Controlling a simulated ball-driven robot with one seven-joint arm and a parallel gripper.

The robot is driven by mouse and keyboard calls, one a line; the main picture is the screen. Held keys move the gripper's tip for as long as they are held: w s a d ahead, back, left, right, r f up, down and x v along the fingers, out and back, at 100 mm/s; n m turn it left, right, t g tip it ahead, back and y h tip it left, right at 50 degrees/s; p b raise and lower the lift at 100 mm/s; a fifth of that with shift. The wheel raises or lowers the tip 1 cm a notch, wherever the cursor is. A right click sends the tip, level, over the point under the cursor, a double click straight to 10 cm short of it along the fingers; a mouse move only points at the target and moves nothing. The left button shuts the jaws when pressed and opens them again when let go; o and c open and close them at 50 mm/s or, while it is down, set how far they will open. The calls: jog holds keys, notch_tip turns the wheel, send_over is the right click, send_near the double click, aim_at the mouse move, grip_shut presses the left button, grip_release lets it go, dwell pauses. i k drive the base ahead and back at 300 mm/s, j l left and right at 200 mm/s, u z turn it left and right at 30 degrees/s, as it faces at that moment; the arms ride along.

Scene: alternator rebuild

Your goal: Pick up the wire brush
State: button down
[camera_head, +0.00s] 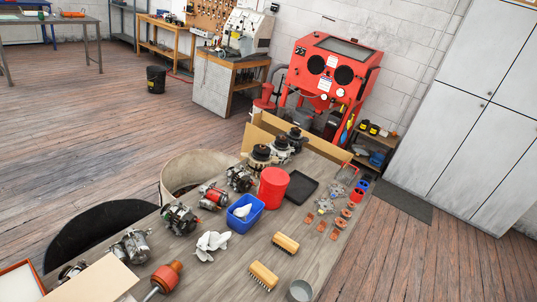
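Two brushes with tan wooden backs and dark bristles lie on the grey wooden workbench (316,245). The nearer brush (264,274) is close to the bottom edge of the picture. The farther brush (286,242) lies a little behind it, to the right. Both are small here, and I cannot tell which has wire bristles. They lie apart from each other, with bare bench around them. My gripper is not in view.
Left of the brushes are a white rag (212,243), a blue bin (245,212) and an orange-and-copper rotor (166,277). A metal cup (300,291) stands right of the nearer brush. Several alternators line the bench's left side. A red blast cabinet (330,75) stands behind.

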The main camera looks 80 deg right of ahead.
aim_at(288, 244)
jog(key=j+z, duration=0.1)
jog(key=z, duration=0.4)
jog(key=k+z, duration=0.15)
jog(key=z, duration=0.35)
jog(key=k+j+z, duration=0.1)
jog(key=z, duration=0.35)
jog(key=k+z, duration=0.3)
jog(key=k, duration=0.3)
jog(key=k+l+z, duration=0.2)
jog(key=k+z, duration=0.15)
jog(key=k, duration=0.25)
jog(key=i+l, duration=0.2)
jog(key=i, duration=0.6)
jog(key=i+l, duration=0.2)
jog(key=i, duration=0.55)
jog(key=i+l+z, duration=0.1)
jog(key=i, duration=0.7)
jog(key=i+l, duration=0.25)
jog(key=i, duration=0.55)
